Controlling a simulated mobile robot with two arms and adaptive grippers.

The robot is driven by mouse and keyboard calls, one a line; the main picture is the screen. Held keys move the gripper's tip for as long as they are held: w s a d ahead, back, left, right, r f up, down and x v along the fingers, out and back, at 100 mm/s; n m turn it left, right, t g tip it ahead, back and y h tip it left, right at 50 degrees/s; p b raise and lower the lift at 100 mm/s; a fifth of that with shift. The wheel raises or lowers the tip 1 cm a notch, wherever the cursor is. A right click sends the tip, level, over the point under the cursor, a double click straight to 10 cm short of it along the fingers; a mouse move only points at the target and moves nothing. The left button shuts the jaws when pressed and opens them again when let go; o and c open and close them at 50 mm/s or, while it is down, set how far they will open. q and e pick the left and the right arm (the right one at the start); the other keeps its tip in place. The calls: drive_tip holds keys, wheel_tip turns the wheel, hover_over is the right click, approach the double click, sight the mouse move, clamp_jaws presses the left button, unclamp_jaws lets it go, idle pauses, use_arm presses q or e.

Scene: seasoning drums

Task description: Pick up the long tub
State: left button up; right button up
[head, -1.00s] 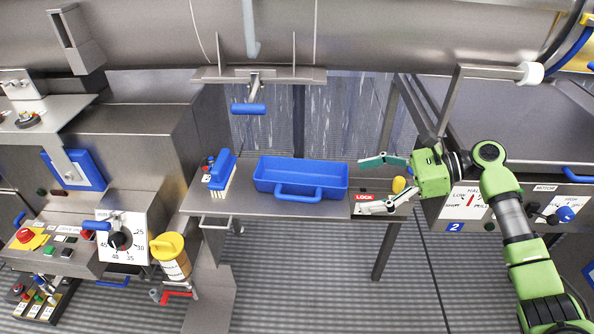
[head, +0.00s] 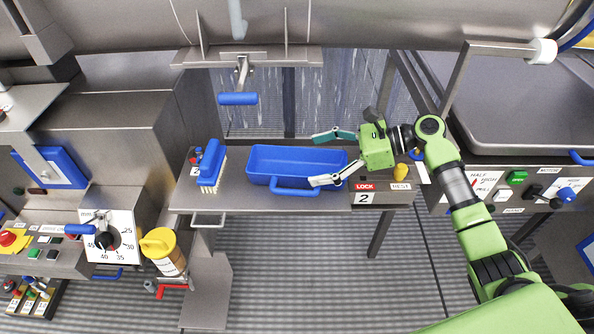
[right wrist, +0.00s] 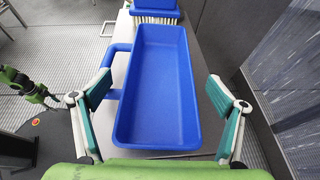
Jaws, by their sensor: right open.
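The long tub (head: 300,158) is blue, open-topped and empty, with a loop handle (head: 293,190) on its near long side. It stands upright on a narrow steel shelf (head: 240,200). My right gripper (head: 314,160) is open at the tub's right end. In the right wrist view the tub (right wrist: 158,90) runs lengthwise away from me, its near end between my open fingers (right wrist: 158,82). One finger is on each side of it, with visible gaps; the left finger is near the handle. My left gripper does not show.
A blue brush (head: 211,165) stands on the shelf left of the tub. A small yellow object (head: 401,172) and LOCK and REST labels (head: 365,187) are at its right. A blue-handled lever (head: 238,98) hangs above. A yellow-lidded container (head: 165,252) is at lower left.

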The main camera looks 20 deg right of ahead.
sight(297, 173)
drive_tip(key=shift+w+a, duration=0.15)
drive_tip(key=shift+a, duration=0.35)
drive_tip(key=p+x, duration=0.1)
drive_tip(key=x, duration=0.3)
drive_tip(key=shift+w+f, duration=0.1)
drive_tip(key=shift+w, duration=0.05)
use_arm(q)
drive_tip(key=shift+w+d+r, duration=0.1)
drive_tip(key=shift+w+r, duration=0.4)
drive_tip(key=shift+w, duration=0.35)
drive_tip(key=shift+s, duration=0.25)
use_arm(e)
drive_tip(key=c, duration=1.3)
